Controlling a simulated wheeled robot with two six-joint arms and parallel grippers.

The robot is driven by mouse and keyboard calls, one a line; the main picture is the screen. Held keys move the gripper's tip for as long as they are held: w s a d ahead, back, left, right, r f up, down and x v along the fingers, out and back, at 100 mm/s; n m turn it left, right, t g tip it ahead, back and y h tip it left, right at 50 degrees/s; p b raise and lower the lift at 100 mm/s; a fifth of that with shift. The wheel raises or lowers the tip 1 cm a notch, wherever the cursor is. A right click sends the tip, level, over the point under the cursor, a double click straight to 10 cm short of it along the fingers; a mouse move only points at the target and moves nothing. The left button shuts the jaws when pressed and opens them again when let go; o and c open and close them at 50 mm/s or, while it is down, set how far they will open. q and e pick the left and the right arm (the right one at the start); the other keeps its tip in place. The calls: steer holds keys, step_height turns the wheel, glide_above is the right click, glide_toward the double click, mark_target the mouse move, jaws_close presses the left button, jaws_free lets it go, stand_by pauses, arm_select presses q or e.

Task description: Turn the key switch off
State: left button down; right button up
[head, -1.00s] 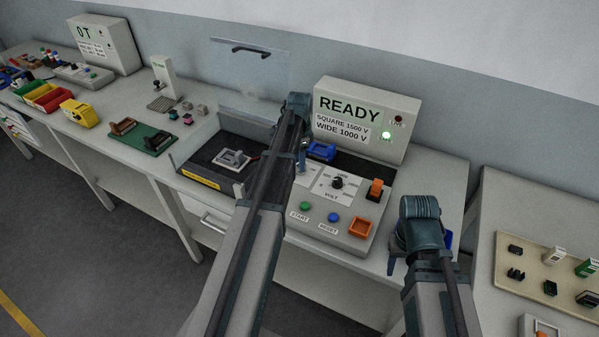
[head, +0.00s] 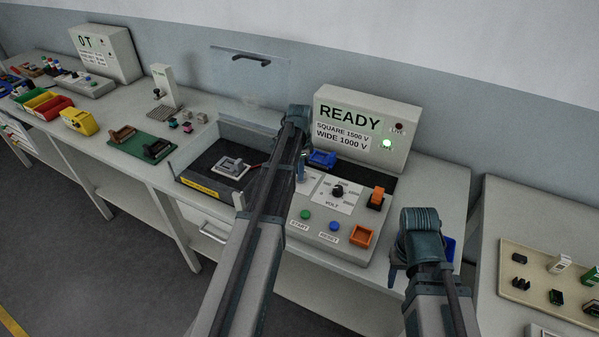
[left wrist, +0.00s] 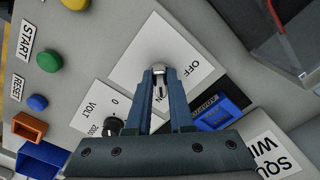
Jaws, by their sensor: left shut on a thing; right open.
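The key switch (left wrist: 158,69) shows in the left wrist view as a small silver piece on a white plate (left wrist: 135,52) marked OFF and ON. My left gripper (left wrist: 159,72) is shut on it, with the fingertips on either side. The ON label is partly hidden between the fingers; OFF lies to the right of the key. In the head view my left gripper (head: 301,172) reaches down to the panel, and my arm hides the key. My right gripper (head: 394,272) is at the bench's front right, mostly hidden behind its own wrist.
The display box (head: 366,130) reads READY with a green lamp lit. A VOLT knob (head: 338,191), green button (head: 305,214), blue button (head: 333,226) and orange switch (head: 376,198) sit close by. A raised clear cover (head: 250,75) stands behind the test bay.

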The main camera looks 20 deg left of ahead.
arm_select(q)
steer(key=shift+n, duration=0.3)
steer(key=n, duration=0.3)
steer(key=shift+s+d+n, duration=0.1)
steer(key=shift+n, duration=0.3)
steer(key=n, duration=0.4)
steer(key=shift+d+n, duration=0.1)
steer(key=shift+n, duration=0.2)
steer(key=n, duration=0.4)
steer(key=shift+d, duration=0.1)
steer(key=shift+n, duration=2.4)
steer(key=c, duration=0.8)
jaws_free()
